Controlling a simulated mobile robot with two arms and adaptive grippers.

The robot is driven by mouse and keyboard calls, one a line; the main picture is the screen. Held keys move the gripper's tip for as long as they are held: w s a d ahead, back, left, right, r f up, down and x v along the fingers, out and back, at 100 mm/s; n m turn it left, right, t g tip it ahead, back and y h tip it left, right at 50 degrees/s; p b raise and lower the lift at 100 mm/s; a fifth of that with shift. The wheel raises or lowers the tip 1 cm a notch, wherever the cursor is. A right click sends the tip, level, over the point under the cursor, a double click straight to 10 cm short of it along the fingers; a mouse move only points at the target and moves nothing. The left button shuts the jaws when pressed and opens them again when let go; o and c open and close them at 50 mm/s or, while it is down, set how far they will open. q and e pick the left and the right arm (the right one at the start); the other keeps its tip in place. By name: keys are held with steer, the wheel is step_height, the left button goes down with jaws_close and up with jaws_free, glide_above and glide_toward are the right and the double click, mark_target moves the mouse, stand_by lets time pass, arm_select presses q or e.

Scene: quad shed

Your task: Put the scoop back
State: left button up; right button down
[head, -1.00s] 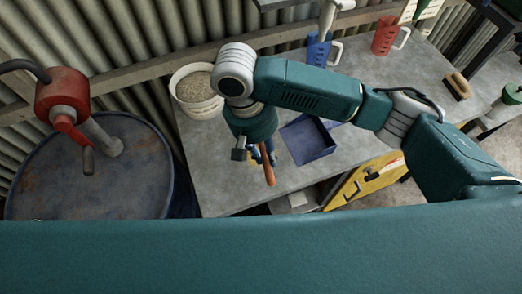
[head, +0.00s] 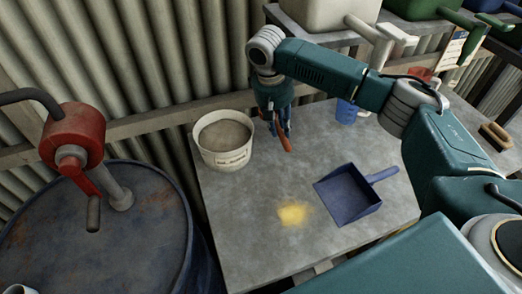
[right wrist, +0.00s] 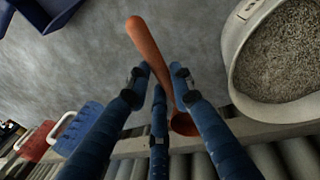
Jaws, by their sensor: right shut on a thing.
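My right gripper (head: 281,138) is shut on the scoop (head: 285,138), an orange-brown thing with a rounded handle, just right of the bucket near the wall. In the right wrist view my blue fingers (right wrist: 162,88) close around the scoop (right wrist: 150,48). Its long end points away from the wall and a reddish rounded end shows beyond the fingers. Its full shape is partly hidden. The white bucket (head: 205,160) of grey-brown grains stands on the table beside the gripper; it also shows in the right wrist view (right wrist: 236,60). My left gripper is out of view.
A blue dustpan (head: 345,200) lies on the grey table (head: 240,235), with a yellow powder patch (head: 293,214) to its left. A blue jug (head: 346,112) stands behind. A rusty drum (head: 95,235) with a red crank pump (head: 72,135) stands left. A corrugated wall closes the back.

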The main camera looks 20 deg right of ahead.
steer(key=p, duration=0.1)
glide_above(281, 153)
steer(key=f, duration=0.4)
steer(key=shift+s+a+f, duration=0.1)
steer(key=shift+a+f, duration=0.05)
steer(key=shift+a, duration=0.2)
step_height(281, 153, down, 4)
steer(key=shift+a+r+p, duration=0.1)
steer(key=shift+p, duration=0.4)
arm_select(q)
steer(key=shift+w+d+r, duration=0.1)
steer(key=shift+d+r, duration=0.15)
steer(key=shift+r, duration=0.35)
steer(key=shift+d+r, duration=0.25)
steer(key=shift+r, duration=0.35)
arm_select(e)
steer(key=shift+f, duration=0.2)
steer(key=c, duration=1.5)
jaws_free()
steer(key=shift+f, duration=0.1)
arm_select(q)
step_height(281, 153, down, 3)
steer(key=b, duration=0.3)
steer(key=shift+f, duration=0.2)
arm_select(e)
steer(key=v, duration=1.2)
